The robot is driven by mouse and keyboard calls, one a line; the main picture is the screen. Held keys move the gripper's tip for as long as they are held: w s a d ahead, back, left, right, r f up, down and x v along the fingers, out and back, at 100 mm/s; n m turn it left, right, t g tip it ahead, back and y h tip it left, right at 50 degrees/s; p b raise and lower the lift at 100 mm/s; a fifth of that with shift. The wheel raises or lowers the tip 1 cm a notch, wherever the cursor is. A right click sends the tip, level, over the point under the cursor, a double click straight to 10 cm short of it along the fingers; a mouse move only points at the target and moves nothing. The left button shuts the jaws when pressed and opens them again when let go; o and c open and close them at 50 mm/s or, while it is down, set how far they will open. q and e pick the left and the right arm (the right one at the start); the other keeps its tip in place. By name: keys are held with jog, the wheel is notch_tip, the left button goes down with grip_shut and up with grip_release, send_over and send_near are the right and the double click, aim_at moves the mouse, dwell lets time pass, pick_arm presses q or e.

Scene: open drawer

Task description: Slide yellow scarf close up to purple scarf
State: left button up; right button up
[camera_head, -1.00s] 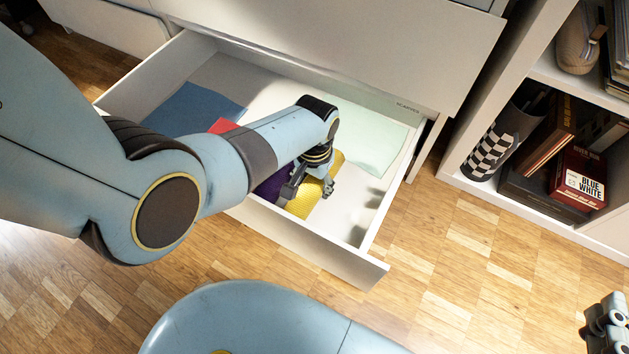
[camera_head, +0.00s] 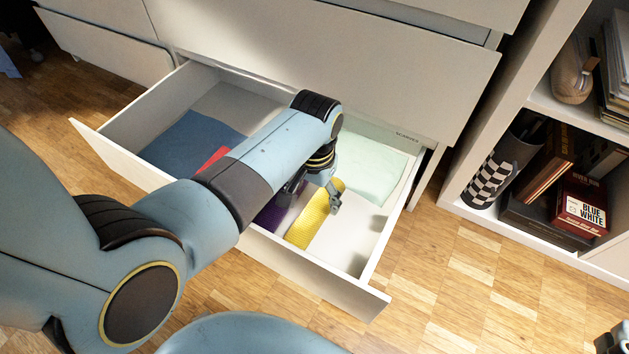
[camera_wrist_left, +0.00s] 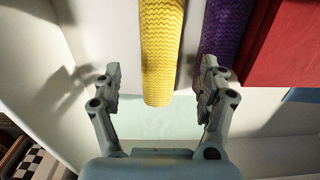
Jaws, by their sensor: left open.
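The yellow scarf (camera_head: 315,217), a ribbed roll, lies in the open drawer, and also shows in the left wrist view (camera_wrist_left: 161,50). The dark purple scarf (camera_head: 275,213) lies to its left; in the left wrist view (camera_wrist_left: 225,30) it is on the right, with a narrow pale gap between the two. My left gripper (camera_head: 313,197) is open above the scarves. In the left wrist view (camera_wrist_left: 160,90) one finger is left of the yellow scarf and the other overlaps the purple scarf's end. My right gripper (camera_head: 611,340) is cut off at the lower right corner.
A red item (camera_head: 212,159) and blue cloth (camera_head: 190,142) lie left in the drawer. Pale green cloth (camera_head: 370,172) lies at its back right. The drawer's front wall (camera_head: 310,272) stands before the scarves. Drawer floor right of the yellow scarf is clear.

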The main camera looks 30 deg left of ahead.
aim_at(314, 208)
pick_arm(q)
jog(key=shift+r, duration=2.35)
